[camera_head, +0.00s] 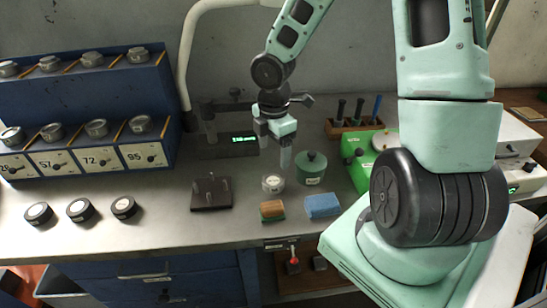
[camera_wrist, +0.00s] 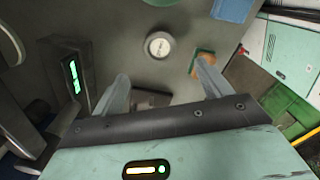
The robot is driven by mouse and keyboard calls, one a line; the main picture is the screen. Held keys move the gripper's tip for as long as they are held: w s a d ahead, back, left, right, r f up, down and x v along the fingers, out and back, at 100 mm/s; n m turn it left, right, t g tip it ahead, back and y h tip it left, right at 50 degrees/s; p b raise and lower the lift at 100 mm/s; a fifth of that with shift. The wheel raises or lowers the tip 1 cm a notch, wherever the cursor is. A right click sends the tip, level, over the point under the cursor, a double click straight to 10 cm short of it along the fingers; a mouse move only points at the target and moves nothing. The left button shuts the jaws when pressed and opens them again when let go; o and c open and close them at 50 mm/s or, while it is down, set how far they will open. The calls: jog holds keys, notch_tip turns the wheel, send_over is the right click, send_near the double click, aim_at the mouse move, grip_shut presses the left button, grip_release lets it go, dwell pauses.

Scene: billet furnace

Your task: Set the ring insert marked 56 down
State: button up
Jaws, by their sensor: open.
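My gripper (camera_head: 274,150) hangs over the middle of the bench, jaws apart. In the wrist view, nothing shows held between its fingers (camera_wrist: 165,72). A small round pale-topped piece (camera_head: 273,183) stands on the bench just below and in front of it; the wrist view shows its white face (camera_wrist: 158,45) apart from the fingers. I cannot read its marking. Three dark round pieces with pale tops, at left (camera_head: 38,212), middle (camera_head: 80,209) and right (camera_head: 124,206), lie along the bench's left front. No mark 56 is legible, so I cannot tell which is the ring insert.
A blue rack (camera_head: 85,85) with numbered slots and metal pieces stands left. A dark pegged plate (camera_head: 211,207), an orange-green brush (camera_head: 272,212), a blue block (camera_head: 322,205) and a green lidded pot (camera_head: 311,170) surround the middle. A green display (camera_head: 244,139) is behind. Free bench lies front-left.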

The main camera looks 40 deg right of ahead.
jog(key=s+a+r+m, duration=0.4)
jog(key=s+a, duration=0.4)
jog(key=a, duration=0.3)
jog(key=s+a+r+m, duration=0.5)
jog(key=s+a+r, duration=0.2)
jog(key=a, duration=0.5)
jog(key=shift+s+y, duration=0.3)
jog(key=shift+s, duration=0.95)
